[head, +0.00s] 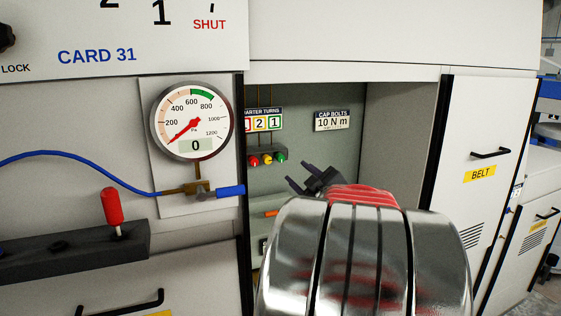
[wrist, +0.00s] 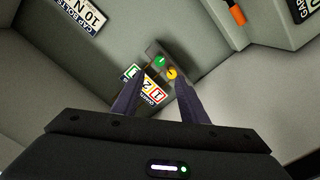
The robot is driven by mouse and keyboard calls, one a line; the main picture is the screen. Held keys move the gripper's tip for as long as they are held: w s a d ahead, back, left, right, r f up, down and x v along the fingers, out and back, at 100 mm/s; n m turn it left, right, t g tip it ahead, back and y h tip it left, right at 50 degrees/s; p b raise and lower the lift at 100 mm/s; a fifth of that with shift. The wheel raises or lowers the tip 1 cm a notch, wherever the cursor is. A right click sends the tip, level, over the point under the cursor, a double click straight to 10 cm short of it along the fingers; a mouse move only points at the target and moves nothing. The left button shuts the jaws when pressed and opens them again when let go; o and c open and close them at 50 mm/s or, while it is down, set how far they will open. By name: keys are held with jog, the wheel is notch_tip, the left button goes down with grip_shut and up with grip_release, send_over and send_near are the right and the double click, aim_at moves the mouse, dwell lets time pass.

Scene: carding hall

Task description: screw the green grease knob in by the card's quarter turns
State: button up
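The green grease knob (head: 280,158) is at the right end of a short row under a small dark block on the recess's back wall. Beside it are the yellow knob (head: 267,160) and the red knob (head: 254,161). In the wrist view the green knob (wrist: 159,61) and yellow knob (wrist: 171,73) show beyond the fingertips; I cannot see the red one there. The quarter turns card (head: 262,121) hangs above, its left side cut off by the panel edge; its green-framed figure reads 1. My gripper (head: 298,174) is open and empty, apart from the knobs.
A cap bolts card (head: 332,121) reading 10 N m is on the back wall. An orange item (head: 271,213) sits low in the recess. The gauge (head: 193,122) reads 0, left of the opening. A red-handled lever (head: 111,206) and blue hose (head: 80,160) are further left.

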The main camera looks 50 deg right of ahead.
aim_at(281, 159)
jog(key=x, duration=1.3)
jog(key=shift+w+d, duration=0.1)
jog(key=shift+w, duration=0.05)
grip_shut()
